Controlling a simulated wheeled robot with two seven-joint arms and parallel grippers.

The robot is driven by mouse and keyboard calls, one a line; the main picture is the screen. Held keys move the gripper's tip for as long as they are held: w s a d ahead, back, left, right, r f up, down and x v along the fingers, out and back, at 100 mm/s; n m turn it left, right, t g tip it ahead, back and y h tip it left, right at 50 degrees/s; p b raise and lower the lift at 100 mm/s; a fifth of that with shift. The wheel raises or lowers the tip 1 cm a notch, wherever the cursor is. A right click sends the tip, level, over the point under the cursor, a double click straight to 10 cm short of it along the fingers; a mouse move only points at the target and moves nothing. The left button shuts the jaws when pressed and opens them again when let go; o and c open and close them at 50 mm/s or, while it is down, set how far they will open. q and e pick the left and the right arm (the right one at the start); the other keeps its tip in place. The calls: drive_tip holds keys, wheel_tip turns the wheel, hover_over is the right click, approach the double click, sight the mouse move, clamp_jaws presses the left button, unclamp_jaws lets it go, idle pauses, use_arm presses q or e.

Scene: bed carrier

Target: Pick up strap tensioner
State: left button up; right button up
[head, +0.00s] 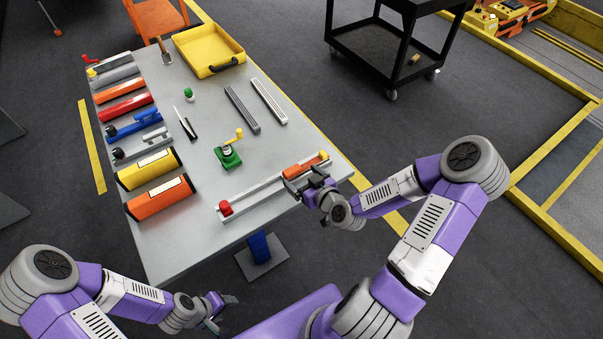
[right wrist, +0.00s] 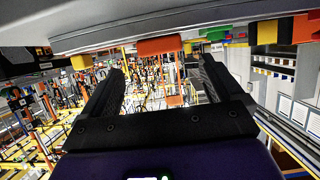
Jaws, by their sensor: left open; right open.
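The frames do not settle which tool is the strap tensioner. On the grey table (head: 205,205), a green tool with a yellow lever (head: 229,156) stands near the middle. A long rail (head: 262,192) with a red end block (head: 225,208) and an orange block (head: 299,169) lies along the near right side. My right gripper (head: 308,186) is open beside the rail's orange block. In the right wrist view, an orange block (right wrist: 159,46) shows ahead, between the spread fingers (right wrist: 160,85); contact is unclear. My left gripper (head: 222,304) is open and empty, low beyond the table's near edge.
Red, blue, grey, yellow and orange tools (head: 133,124) line the table's left side. Two grey bars (head: 256,105), a green-capped item (head: 189,94) and a yellow tray (head: 209,47) lie farther back. A black cart (head: 375,45) stands behind. Bare tabletop surrounds the green tool.

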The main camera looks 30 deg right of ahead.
sight(293, 171)
drive_tip(key=shift+w+a+f+b, duration=0.15)
drive_tip(key=shift+w+b, duration=0.2)
drive_tip(key=shift+b, duration=0.2)
drive_tip(key=b+x, duration=0.1)
drive_tip(key=x, duration=0.4)
drive_tip(key=shift+w, duration=0.15)
drive_tip(key=c, duration=1.1)
drive_tip(key=shift+c, duration=0.5)
drive_tip(key=shift+r, duration=0.25)
